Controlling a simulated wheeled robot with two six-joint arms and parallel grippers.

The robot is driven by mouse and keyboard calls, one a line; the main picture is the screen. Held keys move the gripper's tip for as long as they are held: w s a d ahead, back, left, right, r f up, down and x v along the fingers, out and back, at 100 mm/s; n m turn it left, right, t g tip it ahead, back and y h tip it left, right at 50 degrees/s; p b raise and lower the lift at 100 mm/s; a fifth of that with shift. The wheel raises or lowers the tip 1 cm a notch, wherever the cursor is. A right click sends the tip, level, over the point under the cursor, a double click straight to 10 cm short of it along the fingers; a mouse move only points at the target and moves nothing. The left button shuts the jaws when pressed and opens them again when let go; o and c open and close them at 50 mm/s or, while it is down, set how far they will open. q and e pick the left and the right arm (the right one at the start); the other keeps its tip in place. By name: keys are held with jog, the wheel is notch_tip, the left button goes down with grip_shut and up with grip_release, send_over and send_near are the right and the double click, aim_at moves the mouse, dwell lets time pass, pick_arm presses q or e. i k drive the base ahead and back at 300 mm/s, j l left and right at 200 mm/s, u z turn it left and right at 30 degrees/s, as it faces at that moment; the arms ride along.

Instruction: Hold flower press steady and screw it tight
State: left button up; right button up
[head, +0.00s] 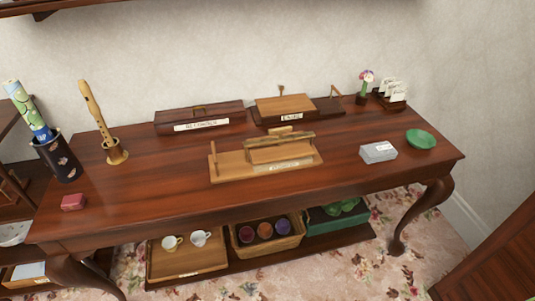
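A light wooden device (235,163), which looks like the flower press, sits at the middle of the dark table (165,180). It has a flat base, an upright peg at its left end, a raised block with a bar across it, and a pale label in front too small to read. Whether it is screwed tight I cannot tell. Behind it stands a second wooden piece (285,104) with a board on top, a label and thin upright parts. Neither of my grippers is in view, and nothing touches the press.
A dark labelled box (200,115) stands behind left. A recorder on a stand (98,120), a dark holder with rolls (58,158) and a red box (73,202) are left. A grey box (378,152), green dish (421,138) and flower pot (363,97) are right. Trays fill the lower shelf.

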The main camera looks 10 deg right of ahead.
aim_at(279, 132)
jog(key=i+l, duration=0.3)
jog(key=i, duration=0.15)
jog(key=i+l, duration=0.25)
jog(key=i, duration=0.2)
